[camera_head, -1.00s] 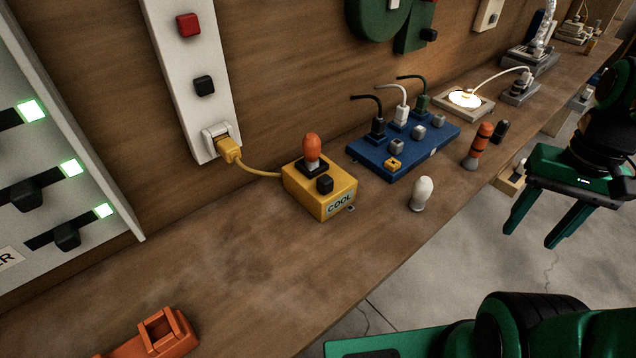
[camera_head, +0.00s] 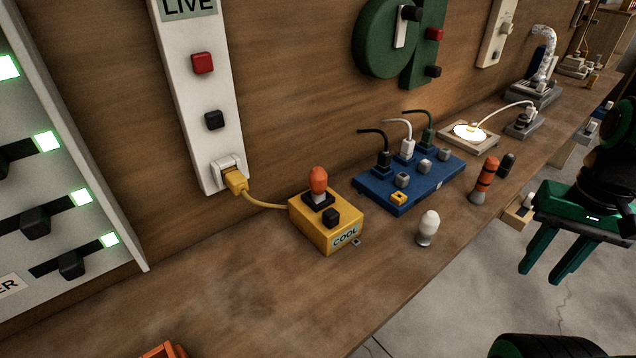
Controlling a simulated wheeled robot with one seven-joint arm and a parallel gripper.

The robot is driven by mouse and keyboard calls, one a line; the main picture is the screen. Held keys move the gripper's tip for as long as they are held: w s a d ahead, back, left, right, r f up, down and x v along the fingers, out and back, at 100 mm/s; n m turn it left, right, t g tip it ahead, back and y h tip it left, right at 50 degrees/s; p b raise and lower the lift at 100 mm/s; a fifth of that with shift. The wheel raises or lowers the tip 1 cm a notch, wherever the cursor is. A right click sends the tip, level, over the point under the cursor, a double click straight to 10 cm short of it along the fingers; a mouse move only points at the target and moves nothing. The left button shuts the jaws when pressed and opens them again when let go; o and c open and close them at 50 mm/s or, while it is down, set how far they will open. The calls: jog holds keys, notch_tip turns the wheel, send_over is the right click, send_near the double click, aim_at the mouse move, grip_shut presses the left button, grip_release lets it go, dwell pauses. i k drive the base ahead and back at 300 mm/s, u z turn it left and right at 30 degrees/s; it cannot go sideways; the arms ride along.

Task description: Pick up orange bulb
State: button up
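An orange bulb (camera_head: 318,181) stands upright in a black socket on top of a yellow box (camera_head: 322,226) labelled COOL. The box sits on the wooden workbench (camera_head: 230,290) with a yellow cord to a wall panel. My gripper (camera_head: 546,278) hangs at the right, past the bench's front edge, over the floor. Its two green fingers point down and are apart, with nothing between them. It is well away from the orange bulb.
A white bulb (camera_head: 428,228) stands near the bench's front edge. A blue power block (camera_head: 410,180) with plugs is right of the yellow box. Bare bench lies in front-left. A slider panel (camera_head: 60,180) is at left.

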aim_at(318, 176)
jog(key=u, duration=2.55)
jog(key=k, duration=1.2)
jog(key=z, duration=1.4)
jog(key=i, duration=1)
jog(key=z, duration=0.05)
